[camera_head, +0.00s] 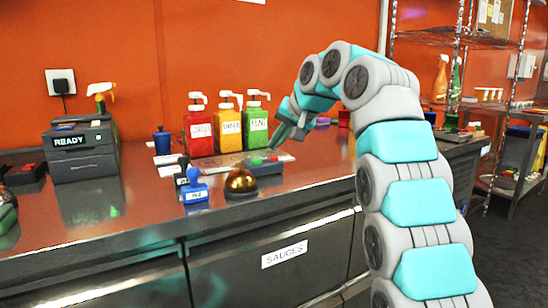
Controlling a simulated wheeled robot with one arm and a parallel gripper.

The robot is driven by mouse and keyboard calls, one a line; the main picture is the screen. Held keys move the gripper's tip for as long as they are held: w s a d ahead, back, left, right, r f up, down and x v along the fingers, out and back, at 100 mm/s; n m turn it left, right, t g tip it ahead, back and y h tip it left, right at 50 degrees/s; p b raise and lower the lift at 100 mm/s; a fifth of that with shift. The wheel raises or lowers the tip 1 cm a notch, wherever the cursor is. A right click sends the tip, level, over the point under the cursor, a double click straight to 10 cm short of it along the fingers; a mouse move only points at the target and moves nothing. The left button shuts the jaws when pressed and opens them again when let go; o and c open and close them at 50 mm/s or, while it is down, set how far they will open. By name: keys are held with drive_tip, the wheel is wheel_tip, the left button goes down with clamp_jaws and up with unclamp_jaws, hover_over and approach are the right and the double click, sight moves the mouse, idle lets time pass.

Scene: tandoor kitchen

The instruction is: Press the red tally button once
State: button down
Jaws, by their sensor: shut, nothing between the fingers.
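A small dark tally box (266,170) sits on the steel counter, behind and right of a brass dome. A small red button (273,159) shows on its top at the right, and a green one (256,161) at its left. My gripper (277,143) reaches in from the right and points down just above the red button. Its fingers are shut with nothing between them. At this size I cannot tell whether the fingertips touch the button.
The brass dome (241,182) and blue-handled stamps (196,187) stand left of the box. Red, yellow and green sauce bottles (228,128) stand behind. A READY machine (82,150) is at far left. Bare counter (310,170) lies right of the box.

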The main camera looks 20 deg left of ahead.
drive_tip(key=shift+f, duration=0.15)
idle(0.3)
drive_tip(key=shift+f+b, duration=0.3)
drive_tip(key=shift+f+b, duration=0.45)
idle(0.7)
drive_tip(key=shift+r, duration=0.1)
drive_tip(key=shift+r+p, duration=0.9)
drive_tip(key=shift+p, duration=0.2)
drive_tip(key=shift+d+f, duration=0.1)
